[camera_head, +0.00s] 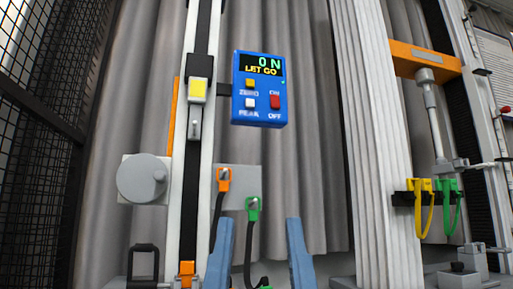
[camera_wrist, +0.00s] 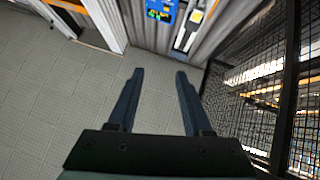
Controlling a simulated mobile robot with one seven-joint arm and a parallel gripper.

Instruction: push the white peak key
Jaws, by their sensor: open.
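The white peak key (camera_head: 250,103) is a small square at the lower left of the blue meter box (camera_head: 260,119), just above the PEAK label. A yellow key (camera_head: 250,83) sits above it by the ZERO label, and a red ON/OFF switch (camera_head: 275,101) is to its right. The display (camera_head: 262,65) reads "0 N" and "LET GO". My gripper (camera_head: 261,221) is open and empty, its fingertips below the box in the head view. In the wrist view, my gripper (camera_wrist: 160,72) points towards the blue box (camera_wrist: 162,6), cut by the top edge; the white key cannot be made out there.
A rail with a yellow-faced block (camera_head: 198,89) stands left of the box. Orange (camera_head: 223,180) and green (camera_head: 253,208) plugs with black cables hang below it. A grey round knob (camera_head: 142,179) is at left. Black mesh fencing (camera_head: 40,130) stands far left. Open floor (camera_wrist: 60,110) shows in the wrist view.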

